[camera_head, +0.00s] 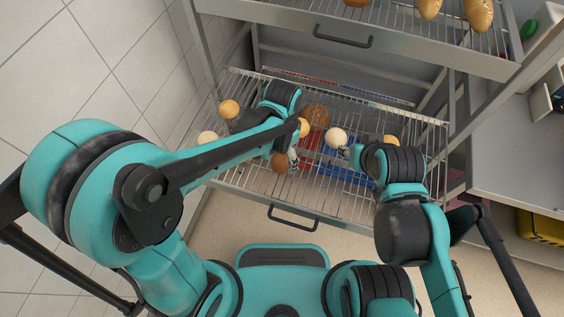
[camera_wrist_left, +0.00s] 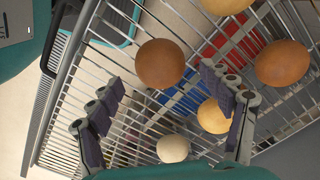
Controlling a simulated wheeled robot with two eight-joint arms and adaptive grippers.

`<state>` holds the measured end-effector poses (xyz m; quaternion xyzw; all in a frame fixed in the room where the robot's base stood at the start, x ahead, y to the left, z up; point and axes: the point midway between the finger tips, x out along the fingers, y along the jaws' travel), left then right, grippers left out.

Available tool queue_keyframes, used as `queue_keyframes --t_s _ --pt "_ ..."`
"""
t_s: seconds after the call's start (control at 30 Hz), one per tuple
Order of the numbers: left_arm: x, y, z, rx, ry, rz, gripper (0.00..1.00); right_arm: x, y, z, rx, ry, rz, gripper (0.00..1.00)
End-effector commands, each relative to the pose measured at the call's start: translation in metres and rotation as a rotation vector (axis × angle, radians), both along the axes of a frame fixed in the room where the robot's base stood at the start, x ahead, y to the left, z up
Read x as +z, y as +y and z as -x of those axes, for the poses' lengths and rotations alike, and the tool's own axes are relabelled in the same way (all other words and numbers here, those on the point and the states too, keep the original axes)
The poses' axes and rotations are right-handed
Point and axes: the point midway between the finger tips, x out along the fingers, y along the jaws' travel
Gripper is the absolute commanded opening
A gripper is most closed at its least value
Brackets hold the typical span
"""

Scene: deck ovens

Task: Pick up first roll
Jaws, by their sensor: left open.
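Several round rolls lie on the pulled-out wire rack (camera_head: 235,182); which one is the first cannot be told. My left gripper (camera_head: 292,160) is open above the rack, close beside a brown roll (camera_head: 279,162). In the left wrist view, my open left gripper (camera_wrist_left: 162,85) has a brown roll (camera_wrist_left: 160,63) between and beyond its fingertips, with nothing held. A pale roll (camera_wrist_left: 172,149) and a golden roll (camera_wrist_left: 213,117) also show between the fingers. A darker brown roll (camera_wrist_left: 283,63) lies outside the right-hand finger. My right gripper (camera_head: 346,151) is near a whitish roll (camera_head: 336,137); its jaws are largely hidden.
Golden (camera_head: 229,109) and pale (camera_head: 207,138) rolls lie on the rack's left side, and another golden roll (camera_head: 390,141) lies on its right. An upper rack (camera_head: 400,47) with long loaves overhangs the back. A steel counter (camera_head: 520,160) stands at the right.

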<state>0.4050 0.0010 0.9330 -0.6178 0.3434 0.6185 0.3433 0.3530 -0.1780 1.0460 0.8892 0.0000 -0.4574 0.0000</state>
Motion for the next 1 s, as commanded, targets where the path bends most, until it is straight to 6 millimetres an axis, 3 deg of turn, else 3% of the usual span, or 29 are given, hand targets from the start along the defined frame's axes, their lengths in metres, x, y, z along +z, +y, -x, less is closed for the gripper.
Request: queue_keyframes --t_s 0.03,0.2,0.43,0.47,0.63,1.0 --pt "-0.012 0.0 0.0 0.001 0.0 0.0 0.79 -0.008 0.0 0.0 0.0 0.0 0.0 0.4" --pt "-0.036 0.0 0.0 0.001 -0.001 0.001 0.79 -0.018 0.0 0.0 0.0 0.0 0.0 0.4" --pt "-0.037 0.001 0.0 0.002 -0.001 0.001 0.79 -0.017 0.0 0.0 0.0 0.0 0.0 0.4" --pt "-0.037 0.001 0.0 0.002 -0.001 0.001 0.77 -0.017 0.0 0.0 0.0 0.0 0.0 0.4" --pt "-0.037 0.001 0.0 0.002 -0.001 0.001 0.32 -0.017 0.0 0.0 0.0 0.0 0.0 0.4" --pt "-0.036 0.001 0.0 0.002 -0.001 0.001 0.31 -0.017 0.0 0.0 0.0 0.0 0.0 0.4"
